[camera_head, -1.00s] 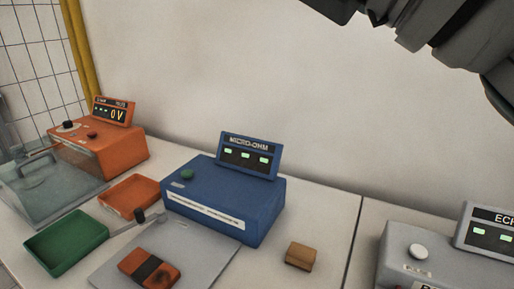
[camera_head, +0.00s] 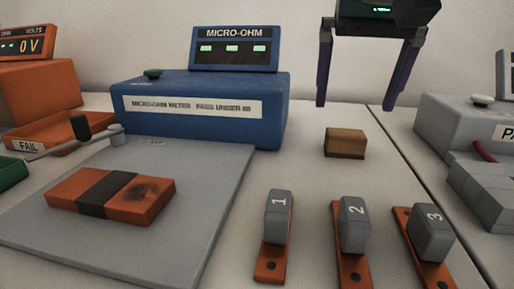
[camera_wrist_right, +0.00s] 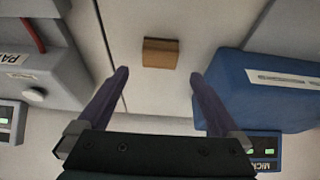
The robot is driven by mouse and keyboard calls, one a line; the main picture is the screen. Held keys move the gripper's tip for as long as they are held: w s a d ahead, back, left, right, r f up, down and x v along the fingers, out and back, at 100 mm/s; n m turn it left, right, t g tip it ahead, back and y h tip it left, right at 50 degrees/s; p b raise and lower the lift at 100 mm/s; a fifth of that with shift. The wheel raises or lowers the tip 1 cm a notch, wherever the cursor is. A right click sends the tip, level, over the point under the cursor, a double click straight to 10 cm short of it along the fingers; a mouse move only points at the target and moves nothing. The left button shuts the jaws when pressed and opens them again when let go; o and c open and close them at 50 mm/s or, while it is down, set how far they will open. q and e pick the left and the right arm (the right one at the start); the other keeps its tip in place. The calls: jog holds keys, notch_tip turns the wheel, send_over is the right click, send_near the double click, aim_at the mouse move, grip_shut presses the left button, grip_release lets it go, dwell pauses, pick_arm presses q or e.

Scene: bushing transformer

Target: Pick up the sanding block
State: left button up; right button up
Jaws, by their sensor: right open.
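The sanding block, a small brown-tan block (camera_head: 345,143), sits on the white bench to the right of the blue micro-ohm meter. It also shows in the right wrist view (camera_wrist_right: 160,52), beyond the fingertips and between their lines. My right gripper (camera_head: 364,104) is open and empty, with two dark purple fingers pointing down above and behind the block in the head view. In the wrist view the gripper (camera_wrist_right: 158,74) shows both fingers spread wide, apart from the block. My left gripper is not in view.
The blue micro-ohm meter (camera_head: 200,105) stands left of the block, a grey unit (camera_head: 465,125) to the right. Numbered grey-topped orange pieces (camera_head: 277,235) stand in front. A grey mat (camera_head: 190,205) bears an orange bar with a black band (camera_head: 112,195). Bench around the block is clear.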

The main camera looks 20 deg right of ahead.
aim_at(347, 133)
jog(key=x, duration=0.8)
jog(key=shift+d+f+b, duration=0.1)
jog(key=shift+f+b, duration=0.05)
jog(key=shift+b, duration=0.2)
jog(key=c, duration=1.3)
